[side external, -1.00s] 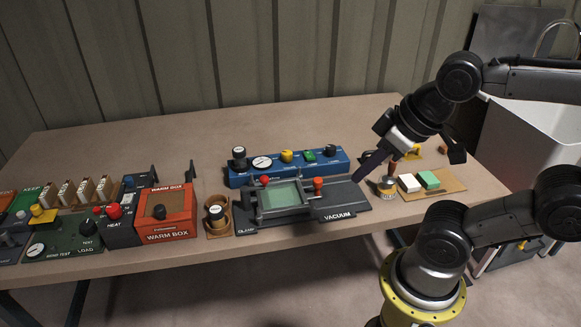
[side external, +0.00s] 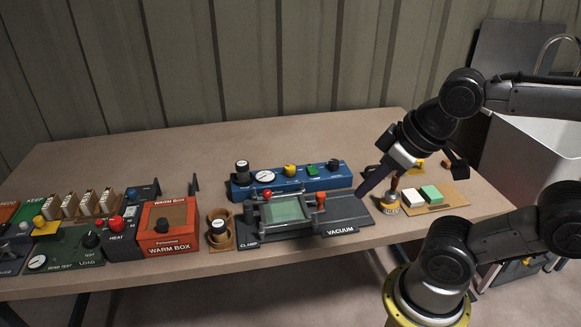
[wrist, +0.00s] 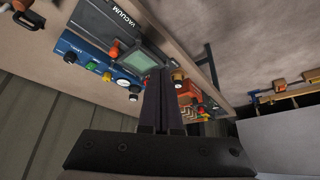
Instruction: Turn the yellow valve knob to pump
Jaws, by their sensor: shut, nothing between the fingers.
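The yellow valve knob (side external: 290,170) sits on top of the blue panel (side external: 325,184) at the back of the table, between a white round gauge (side external: 264,177) and a green switch (side external: 312,170). Any marking for pump is too small to read. In the wrist view, the blue panel (wrist: 72,46) is at the upper left with a yellow knob (wrist: 107,77) on it. My gripper (side external: 361,194) is shut and empty, pointing down to the left above the right end of the vacuum plate, apart from the knob and to its right.
The vacuum plate (side external: 345,213) with its green window and red knobs lies in front of the blue panel. A brush pot (side external: 390,203) and a tray with white and green blocks (side external: 447,203) stand right. An orange warm box (side external: 168,225) is left. Bare table lies behind the panel.

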